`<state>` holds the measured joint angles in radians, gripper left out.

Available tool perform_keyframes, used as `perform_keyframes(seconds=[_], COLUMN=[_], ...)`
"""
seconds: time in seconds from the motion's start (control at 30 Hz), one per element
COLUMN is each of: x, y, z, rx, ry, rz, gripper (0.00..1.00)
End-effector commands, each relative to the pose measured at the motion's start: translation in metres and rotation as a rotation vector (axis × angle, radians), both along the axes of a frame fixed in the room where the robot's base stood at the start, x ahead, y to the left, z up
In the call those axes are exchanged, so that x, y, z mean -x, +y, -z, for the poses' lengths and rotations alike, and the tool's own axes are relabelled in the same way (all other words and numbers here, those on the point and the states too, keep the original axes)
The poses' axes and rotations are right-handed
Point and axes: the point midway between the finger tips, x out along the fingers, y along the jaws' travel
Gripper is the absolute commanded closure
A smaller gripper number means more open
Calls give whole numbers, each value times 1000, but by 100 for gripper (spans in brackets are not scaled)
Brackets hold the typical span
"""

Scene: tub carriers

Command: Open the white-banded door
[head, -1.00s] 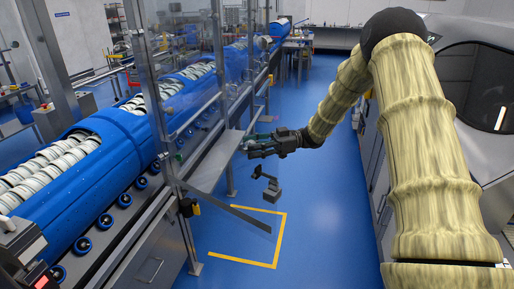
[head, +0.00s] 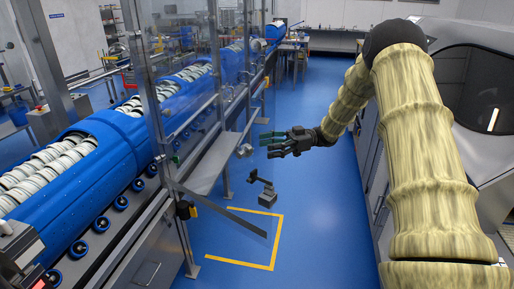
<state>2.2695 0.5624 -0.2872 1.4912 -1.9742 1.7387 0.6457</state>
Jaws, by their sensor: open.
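A clear glass door panel hangs at the guarded conveyor line in the head view, seen mostly by its dark bottom strip (head: 235,220), which juts out into the aisle. The door stands at an angle to the guard frame. A grey fitting (head: 245,150), a dark T-shaped piece (head: 261,180) and a grey block (head: 267,199) appear at its free side. I cannot make out a white band on this panel. My gripper (head: 268,143) is open and empty, just right of the grey fitting, with its fingers pointing left. Contact with the door cannot be told.
The blue conveyor (head: 110,150) with white rolls runs along the left behind the guard frame. A grey shelf (head: 212,165) projects near the panel. A yellow floor marking (head: 280,240) lies below. A grey machine with a dark window (head: 475,85) stands right. The aisle floor (head: 325,200) is clear.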

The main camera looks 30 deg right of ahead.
Motion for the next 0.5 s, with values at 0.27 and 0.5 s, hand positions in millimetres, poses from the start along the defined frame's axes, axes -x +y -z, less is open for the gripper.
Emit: perform_keyframes(seconds=[0.27, 0.5], x=[7, 9], y=[-31, -43], z=[-4, -3], rx=[9, 6], ry=[0, 1], rz=[0, -1], gripper=[38, 38])
